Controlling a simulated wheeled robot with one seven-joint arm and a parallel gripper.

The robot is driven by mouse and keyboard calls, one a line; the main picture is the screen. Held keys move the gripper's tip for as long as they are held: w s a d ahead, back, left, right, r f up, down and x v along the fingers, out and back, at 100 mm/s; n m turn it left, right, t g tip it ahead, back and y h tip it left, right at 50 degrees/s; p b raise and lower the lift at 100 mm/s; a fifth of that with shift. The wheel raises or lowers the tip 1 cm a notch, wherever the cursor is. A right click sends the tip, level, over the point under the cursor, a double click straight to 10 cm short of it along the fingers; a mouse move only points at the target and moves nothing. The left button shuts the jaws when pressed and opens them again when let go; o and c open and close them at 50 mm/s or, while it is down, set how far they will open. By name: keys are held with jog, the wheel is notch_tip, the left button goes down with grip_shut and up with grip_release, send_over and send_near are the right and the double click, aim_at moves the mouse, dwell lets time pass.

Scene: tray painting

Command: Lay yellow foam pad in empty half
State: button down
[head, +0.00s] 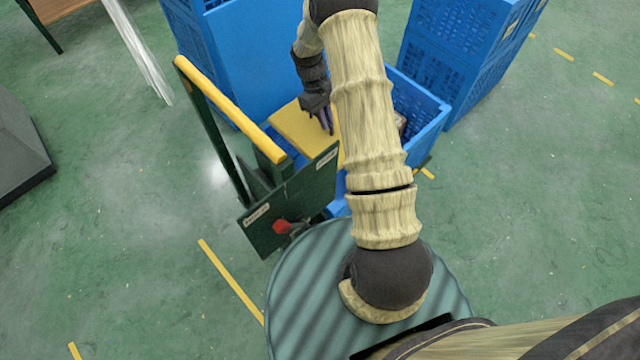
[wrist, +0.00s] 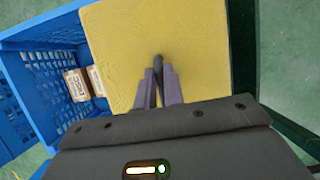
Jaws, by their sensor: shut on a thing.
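The yellow foam pad (wrist: 188,62) is a flat yellow sheet that fills the middle of the wrist view. In the head view the pad (head: 297,126) shows beside my arm, over the left side of the blue crate (head: 430,112). My gripper (wrist: 158,88) is shut on the pad, its fingers close together over the near part of it. In the head view my gripper (head: 327,122) is partly hidden by my own arm. The crate's other side (wrist: 45,62) is open to view at left. Whether the pad touches the crate floor cannot be told.
Small labelled boxes (wrist: 76,84) lie in the crate beside the pad. A dark green cart with a yellow handle (head: 232,108) stands at the crate's left. Tall blue crate stacks (head: 462,45) rise behind.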

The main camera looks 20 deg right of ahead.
jog(key=shift+w+f, duration=0.2)
jog(key=shift+w+f+b, duration=0.1)
jog(key=shift+f+b, duration=0.3)
jog(key=shift+b, duration=0.1)
jog(key=shift+f+b, duration=0.4)
jog(key=shift+b, duration=0.1)
notch_tip(320, 180, down, 20)
jog(key=b, duration=2)
jog(key=shift+s, duration=0.2)
notch_tip(320, 180, down, 14)
jog(key=b, duration=0.7)
jog(key=shift+f, duration=0.15)
jog(key=shift+s+d+r, duration=0.1)
jog(key=shift+s+r, duration=0.15)
